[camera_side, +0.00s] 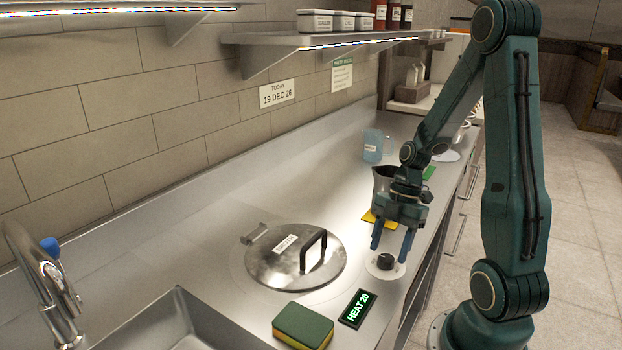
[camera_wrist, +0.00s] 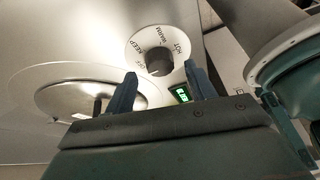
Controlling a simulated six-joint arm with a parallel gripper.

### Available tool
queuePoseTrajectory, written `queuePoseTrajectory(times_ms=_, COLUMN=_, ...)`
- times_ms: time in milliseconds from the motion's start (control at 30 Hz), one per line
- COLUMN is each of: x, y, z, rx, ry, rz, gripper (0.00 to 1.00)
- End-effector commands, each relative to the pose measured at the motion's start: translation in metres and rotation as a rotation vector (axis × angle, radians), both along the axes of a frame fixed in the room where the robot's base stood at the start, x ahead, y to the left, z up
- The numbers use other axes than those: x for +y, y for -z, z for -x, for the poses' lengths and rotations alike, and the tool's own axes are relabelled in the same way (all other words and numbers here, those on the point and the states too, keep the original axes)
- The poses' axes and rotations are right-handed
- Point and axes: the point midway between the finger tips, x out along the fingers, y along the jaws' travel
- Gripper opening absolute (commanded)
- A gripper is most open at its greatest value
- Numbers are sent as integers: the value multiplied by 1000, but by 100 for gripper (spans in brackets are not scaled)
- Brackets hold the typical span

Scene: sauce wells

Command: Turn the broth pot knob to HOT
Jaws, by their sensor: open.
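The black knob (camera_side: 386,261) stands on a round white dial plate on the steel counter, to the right of the broth pot lid (camera_side: 268,266). In the wrist view the knob (camera_wrist: 158,64) sits in the dial plate (camera_wrist: 140,45), whose printed words include KEEP, WARM and HOT. My gripper (camera_side: 393,243) is open and empty just above the knob, its two blue fingers apart. In the wrist view its fingertips (camera_wrist: 158,78) appear on either side below the knob, not visibly touching it. The display (camera_side: 357,308) reads HEAT 20. The knob's pointer is too small to make out.
The sink (camera_side: 180,325) and tap (camera_side: 45,275) are at lower left. Behind my gripper stand a dark pot (camera_side: 383,185) on a yellow mat (camera_side: 374,220) and a blue container (camera_side: 373,147).

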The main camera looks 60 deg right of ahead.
Motion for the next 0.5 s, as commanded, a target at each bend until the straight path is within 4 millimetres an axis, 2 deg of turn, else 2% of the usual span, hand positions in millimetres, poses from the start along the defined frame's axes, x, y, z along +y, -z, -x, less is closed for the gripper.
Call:
queuePoseTrajectory(times_ms=200, x=6, y=14, z=0, rx=2, ry=-1, rz=0, gripper=55)
queuePoseTrajectory(times_ms=500, x=7, y=17, z=0, rx=0, ry=0, rz=1, gripper=55)
